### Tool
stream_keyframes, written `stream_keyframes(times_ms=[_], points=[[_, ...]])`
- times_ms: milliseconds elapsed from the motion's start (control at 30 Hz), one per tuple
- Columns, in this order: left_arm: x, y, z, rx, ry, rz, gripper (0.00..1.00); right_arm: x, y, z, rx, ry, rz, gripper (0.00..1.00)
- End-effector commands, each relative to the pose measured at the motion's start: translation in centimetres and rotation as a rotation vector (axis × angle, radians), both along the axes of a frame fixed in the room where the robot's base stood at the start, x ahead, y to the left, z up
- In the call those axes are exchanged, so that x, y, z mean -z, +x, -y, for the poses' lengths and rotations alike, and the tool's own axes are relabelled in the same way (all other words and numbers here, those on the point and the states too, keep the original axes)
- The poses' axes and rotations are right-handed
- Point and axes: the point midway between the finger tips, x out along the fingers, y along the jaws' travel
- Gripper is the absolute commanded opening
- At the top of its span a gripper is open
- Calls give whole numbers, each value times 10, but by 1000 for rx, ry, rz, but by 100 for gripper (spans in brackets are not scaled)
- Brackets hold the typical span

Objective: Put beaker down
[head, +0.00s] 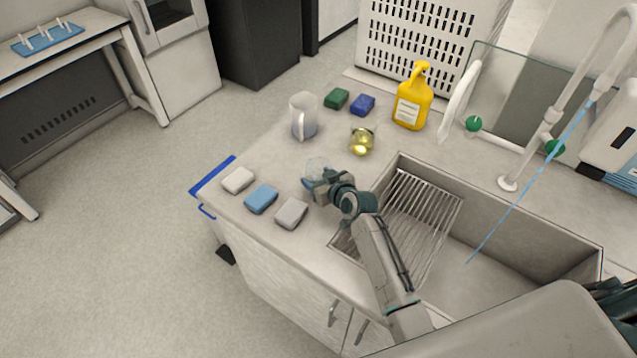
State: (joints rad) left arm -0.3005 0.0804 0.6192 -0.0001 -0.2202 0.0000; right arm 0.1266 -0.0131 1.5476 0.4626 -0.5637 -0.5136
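A small clear glass beaker (316,166) is at the tip of my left gripper (314,180), over the counter left of the sink. The fingers appear closed around it, though the gripper body partly hides it. I cannot tell whether its base touches the counter. My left arm reaches in from the bottom across the sink's left edge. Part of my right arm shows at the right edge; its gripper is out of view.
Beside the beaker stand a glass vessel with yellow liquid (361,142) and a white jug (303,117). White (238,180), blue (261,198) and grey (291,213) sponges lie in front. Green (336,98) and dark blue (362,104) sponges, a yellow bottle (412,100) and the sink (520,225) surround it.

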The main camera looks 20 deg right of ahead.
Motion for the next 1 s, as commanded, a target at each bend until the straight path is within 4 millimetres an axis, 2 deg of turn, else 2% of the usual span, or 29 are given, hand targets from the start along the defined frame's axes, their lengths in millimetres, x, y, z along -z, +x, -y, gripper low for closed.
stream_keyframes(times_ms=[367,400,500,867,1000], points=[[5,0,0,0,0,1,61,5,0,0,0,1,2,35],[5,0,0,0,0,1,61,5,0,0,0,0,1,63],[4,0,0,0,0,1,61,4,0,0,0,0,1,81],[-1,1,0,0,0,2,61,-1,0,0,0,0,1,81],[5,1,0,0,0,2,61,-3,-14,4,1,0,2,81]])
